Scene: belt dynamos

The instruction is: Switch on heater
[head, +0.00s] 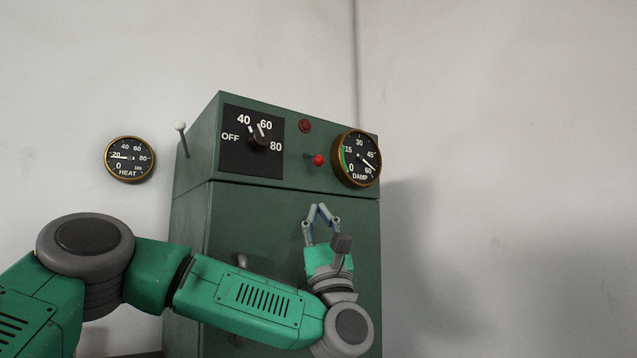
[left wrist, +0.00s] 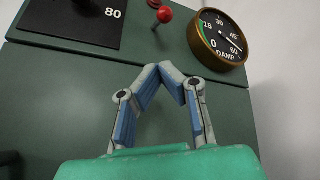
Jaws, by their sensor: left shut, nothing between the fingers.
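The heater is a tall dark green cabinet (head: 290,195). Its upper panel bears a black dial plate marked OFF, 40, 60, 80 with a dark knob (head: 258,137); the knob's white mark points up, between 40 and 60. Right of it are a small red-tipped lever (head: 318,160) and a dark red lamp (head: 305,125). The lever also shows in the left wrist view (left wrist: 165,16). My left gripper (head: 320,207) is shut and empty, pointing up in front of the cabinet below the lever, apart from it. It also shows in the left wrist view (left wrist: 168,70). My right gripper is out of view.
A round DAMP gauge (head: 357,158) sits right of the red-tipped lever. A HEAT gauge (head: 130,159) hangs on the wall at left, its needle near 20. A pale-tipped lever (head: 182,138) stands out from the cabinet's left side. A handle (head: 241,268) is partly behind my arm.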

